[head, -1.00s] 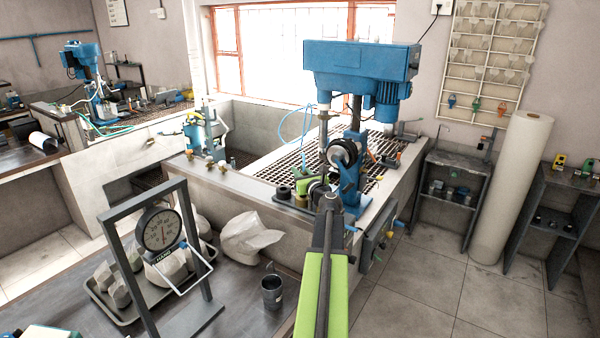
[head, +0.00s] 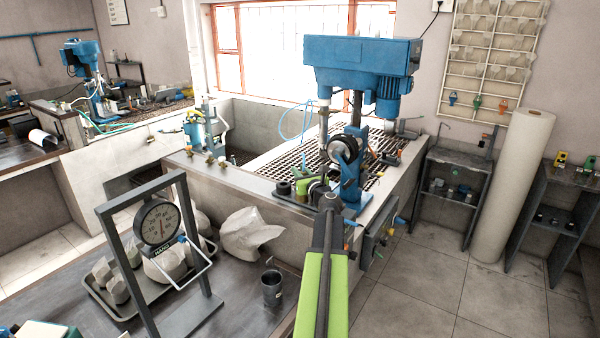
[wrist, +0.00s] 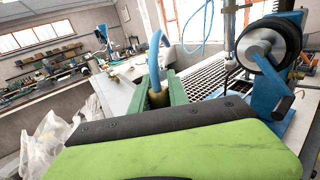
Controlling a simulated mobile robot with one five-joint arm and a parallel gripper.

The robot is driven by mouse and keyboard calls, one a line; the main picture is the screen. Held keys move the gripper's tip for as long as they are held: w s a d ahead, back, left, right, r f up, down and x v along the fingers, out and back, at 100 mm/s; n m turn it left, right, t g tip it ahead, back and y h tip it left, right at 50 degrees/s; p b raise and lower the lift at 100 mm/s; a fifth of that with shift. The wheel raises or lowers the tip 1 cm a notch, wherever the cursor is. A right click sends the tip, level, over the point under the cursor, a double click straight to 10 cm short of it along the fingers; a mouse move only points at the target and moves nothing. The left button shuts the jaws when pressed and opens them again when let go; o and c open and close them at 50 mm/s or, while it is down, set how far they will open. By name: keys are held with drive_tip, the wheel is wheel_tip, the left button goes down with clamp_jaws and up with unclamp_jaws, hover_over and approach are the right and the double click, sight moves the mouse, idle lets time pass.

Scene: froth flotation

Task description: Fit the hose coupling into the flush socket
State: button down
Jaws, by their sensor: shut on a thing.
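The hose coupling (wrist: 157,98) is a dull brass piece with a blue hose (wrist: 153,55) curving up from it, in the wrist view. My gripper (wrist: 163,92) is shut on it, its green fingers on either side. In the head view my gripper (head: 308,184) is over the near edge of the bench, just in front of the blue flotation machine (head: 360,70). The coupling's lower end is hidden behind my wrist in the wrist view. I cannot make out the flush socket in either view.
Small dark and brass cylinders (head: 284,188) stand on the bench edge beside my gripper. The machine's black wheel (wrist: 268,45) is close on the right. A dial scale (head: 158,223), a white bag (head: 250,235) and a dark mug (head: 271,288) occupy the near table.

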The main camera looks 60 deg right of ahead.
drive_tip(key=shift+f+b, duration=0.9)
drive_tip(key=shift+f, duration=0.15)
drive_tip(key=c, duration=1.2)
unclamp_jaws()
drive_tip(key=shift+r, duration=0.1)
